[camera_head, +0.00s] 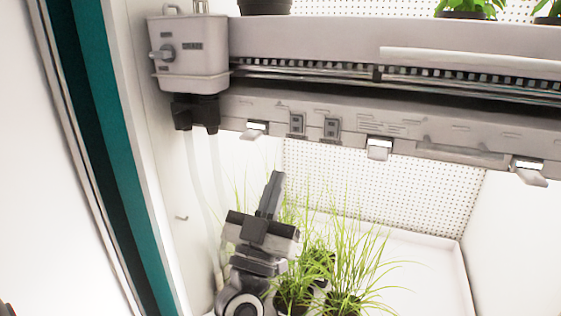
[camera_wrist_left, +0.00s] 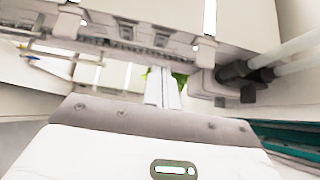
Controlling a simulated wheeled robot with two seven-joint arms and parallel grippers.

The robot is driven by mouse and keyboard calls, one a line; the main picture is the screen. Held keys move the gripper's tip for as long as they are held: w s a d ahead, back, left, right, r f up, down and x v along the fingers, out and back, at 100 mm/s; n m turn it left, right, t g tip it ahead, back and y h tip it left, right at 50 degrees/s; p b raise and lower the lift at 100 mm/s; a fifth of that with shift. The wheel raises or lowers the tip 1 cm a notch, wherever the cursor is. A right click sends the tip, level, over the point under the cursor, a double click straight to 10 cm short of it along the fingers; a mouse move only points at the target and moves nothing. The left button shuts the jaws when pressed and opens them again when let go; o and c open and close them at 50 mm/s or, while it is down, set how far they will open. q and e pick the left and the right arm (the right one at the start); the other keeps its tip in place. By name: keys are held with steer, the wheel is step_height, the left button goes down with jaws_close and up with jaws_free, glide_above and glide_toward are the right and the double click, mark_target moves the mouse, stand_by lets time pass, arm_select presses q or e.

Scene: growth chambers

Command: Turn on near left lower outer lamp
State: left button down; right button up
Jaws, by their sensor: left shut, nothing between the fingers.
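A light grey lamp housing (camera_head: 350,136) runs along the front edge under the shelf. It carries two dark grey rocker switches, a left one (camera_head: 297,124) and a right one (camera_head: 331,128). Both also show in the left wrist view, at its upper middle (camera_wrist_left: 127,32) (camera_wrist_left: 161,40). I cannot tell their positions or which lamps are lit. My left gripper (camera_head: 276,178) points upward below the switches, shut and empty, apart from the housing. Its closed fingers show in the left wrist view (camera_wrist_left: 163,90). My right gripper is not in view.
Several pale tabs (camera_head: 379,148) hang from the housing's lower edge. A grey drain box (camera_head: 188,55) with black fittings (camera_head: 195,112) and hoses is left of the switches. Potted grasses (camera_head: 345,270) stand around my left arm. Teal trim (camera_head: 105,150) lines the left side.

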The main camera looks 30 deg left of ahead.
arm_select(q)
steer(key=v, duration=0.4)
steer(key=shift+w+f+b, duration=0.1)
steer(key=shift+f+b, duration=0.25)
steer(key=shift+f, duration=0.1)
